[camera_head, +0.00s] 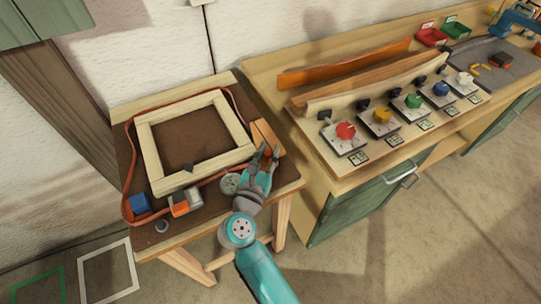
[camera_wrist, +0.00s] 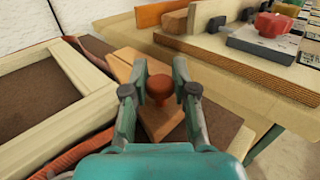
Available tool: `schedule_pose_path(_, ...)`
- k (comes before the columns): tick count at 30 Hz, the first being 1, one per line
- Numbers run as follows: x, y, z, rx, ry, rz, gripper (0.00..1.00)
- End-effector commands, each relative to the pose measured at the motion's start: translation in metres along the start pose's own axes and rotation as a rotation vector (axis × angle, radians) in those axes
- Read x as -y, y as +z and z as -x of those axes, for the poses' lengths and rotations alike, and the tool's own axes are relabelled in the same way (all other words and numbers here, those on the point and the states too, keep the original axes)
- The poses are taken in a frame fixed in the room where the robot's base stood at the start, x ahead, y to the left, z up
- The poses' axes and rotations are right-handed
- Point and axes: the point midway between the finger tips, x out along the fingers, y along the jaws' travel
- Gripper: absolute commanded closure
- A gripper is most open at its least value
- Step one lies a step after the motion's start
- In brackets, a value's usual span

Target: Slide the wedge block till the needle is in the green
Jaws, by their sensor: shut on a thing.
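The wedge block (camera_head: 264,136) is an orange-brown wooden piece at the right side of the pale wooden frame (camera_head: 146,150). In the wrist view the wedge block (camera_wrist: 160,122) carries a round reddish-brown knob (camera_wrist: 158,88). My gripper (camera_head: 268,152) is over the block, its fingers on both sides of the knob, shut on it; the wrist view also shows my gripper (camera_wrist: 159,91). An orange-red strap (camera_head: 126,165) runs around the frame. A round grey disc (camera_head: 230,184) lies beside my gripper, partly hidden by it. I cannot make out a needle or green zone.
A grey-and-orange device (camera_head: 185,202) and a blue block (camera_head: 140,204) sit at the small table's front left. To the right, a bench holds bent laths (camera_head: 345,64) and several coloured knobs on plates. Open floor lies in front.

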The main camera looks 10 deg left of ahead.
Motion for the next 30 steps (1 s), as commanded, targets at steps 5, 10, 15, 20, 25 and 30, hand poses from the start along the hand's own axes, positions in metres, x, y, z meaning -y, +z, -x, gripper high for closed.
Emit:
schedule_pose_path(5, -0.01, 0.0, -0.01, -0.001, -0.001, 0.001, 1.0)
schedule_pose_path(10, -0.009, 0.0, -0.01, -0.001, -0.001, 0.001, 1.0)
schedule_pose_path(15, -0.009, 0.0, -0.01, -0.001, 0.0, 0.001, 0.49)
schedule_pose_path(20, -0.01, 0.0, -0.01, 0.0, 0.0, 0.0, 0.49)
schedule_pose_path(25, -0.01, 0.0, -0.008, 0.0, 0.001, 0.0, 0.49)
schedule_pose_path(30, -0.011, -0.001, 0.009, -0.001, 0.003, 0.001, 0.49)
